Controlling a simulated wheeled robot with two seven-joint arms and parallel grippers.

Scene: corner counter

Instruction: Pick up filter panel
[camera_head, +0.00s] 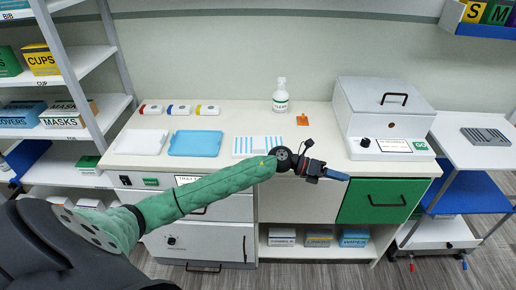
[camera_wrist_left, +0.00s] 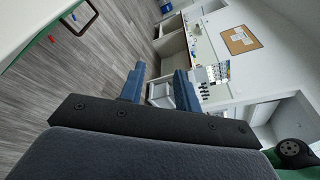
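A grey slatted panel (camera_head: 485,137), which looks like the filter panel, lies flat on the white side table at the far right. My left arm reaches across the front of the counter. My left gripper (camera_head: 336,175) is in front of the counter's front edge, well to the left of the panel and apart from it. In the left wrist view its two blue fingers (camera_wrist_left: 160,88) stand apart with nothing between them. The panel is not recognisable in that view. My right gripper is not in view.
The white counter (camera_head: 230,118) holds a white tray, a blue tray (camera_head: 195,143), a striped blue-white item (camera_head: 257,146), a pump bottle (camera_head: 280,97) and a grey lidded box (camera_head: 385,115). The box stands between my gripper and the side table (camera_head: 470,165). Shelves stand left.

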